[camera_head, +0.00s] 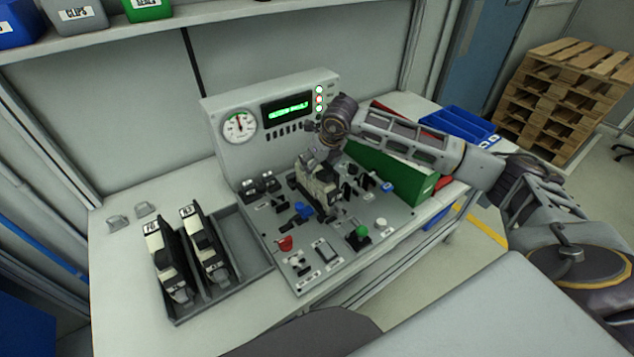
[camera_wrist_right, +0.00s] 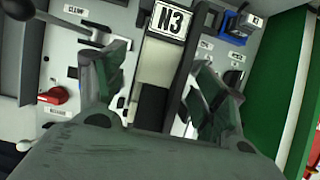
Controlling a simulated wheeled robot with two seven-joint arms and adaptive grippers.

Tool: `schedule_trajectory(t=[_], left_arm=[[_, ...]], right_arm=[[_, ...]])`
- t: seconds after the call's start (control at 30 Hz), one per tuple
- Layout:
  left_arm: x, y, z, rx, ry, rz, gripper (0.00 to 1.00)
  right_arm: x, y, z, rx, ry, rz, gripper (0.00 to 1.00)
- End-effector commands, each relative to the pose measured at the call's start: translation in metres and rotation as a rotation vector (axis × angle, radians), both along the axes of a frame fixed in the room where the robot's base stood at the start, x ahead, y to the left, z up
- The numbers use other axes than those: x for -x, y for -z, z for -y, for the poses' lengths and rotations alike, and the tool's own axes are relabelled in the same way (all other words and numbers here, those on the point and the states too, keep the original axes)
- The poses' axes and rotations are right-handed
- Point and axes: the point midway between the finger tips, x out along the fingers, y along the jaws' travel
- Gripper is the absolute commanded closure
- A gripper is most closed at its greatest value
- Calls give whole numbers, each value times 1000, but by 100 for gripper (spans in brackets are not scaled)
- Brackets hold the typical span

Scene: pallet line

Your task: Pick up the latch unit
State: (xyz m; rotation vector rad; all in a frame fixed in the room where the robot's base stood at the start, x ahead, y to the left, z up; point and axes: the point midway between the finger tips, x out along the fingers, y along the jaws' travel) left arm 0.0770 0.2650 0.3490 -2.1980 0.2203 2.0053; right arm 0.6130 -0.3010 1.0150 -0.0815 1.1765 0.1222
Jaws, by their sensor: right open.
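A black-and-white unit (camera_head: 318,187) sits in the middle of the sloped control panel; the right wrist view shows it as a block labelled N3 (camera_wrist_right: 167,22). I take it as the latch unit, though two similar units stand in the tray. My right gripper (camera_head: 322,155) is above the panel, at the upper end of this unit and partly covering it. In the wrist view its open fingers (camera_wrist_right: 160,88) lie on either side of the unit, with gaps visible; whether they touch it is unclear. My left gripper is not in view.
A grey tray (camera_head: 252,254) on the bench (camera_head: 120,290) holds the two similar units, (camera_head: 170,265) and (camera_head: 207,243). The control panel (camera_head: 300,283) has a red knob (camera_head: 286,243), a green knob (camera_head: 362,232) and several levers. A green bin (camera_head: 385,172) and blue bin (camera_head: 458,124) stand right.

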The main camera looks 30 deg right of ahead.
Motion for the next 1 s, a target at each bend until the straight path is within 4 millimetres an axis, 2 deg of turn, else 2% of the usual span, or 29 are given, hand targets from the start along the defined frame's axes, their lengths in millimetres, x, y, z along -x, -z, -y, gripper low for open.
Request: schedule_trajectory(t=[0.23, 0.7, 0.77, 1.0], left_arm=[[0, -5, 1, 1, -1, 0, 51], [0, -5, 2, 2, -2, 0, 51], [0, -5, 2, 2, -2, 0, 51], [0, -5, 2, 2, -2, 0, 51]], right_arm=[[-7, 19, -1, 0, 0, -1, 29], [-8, 20, -1, 0, 0, 0, 29], [-8, 20, -1, 0, 0, 0, 35], [-8, 20, -1, 0, 0, 0, 65]])
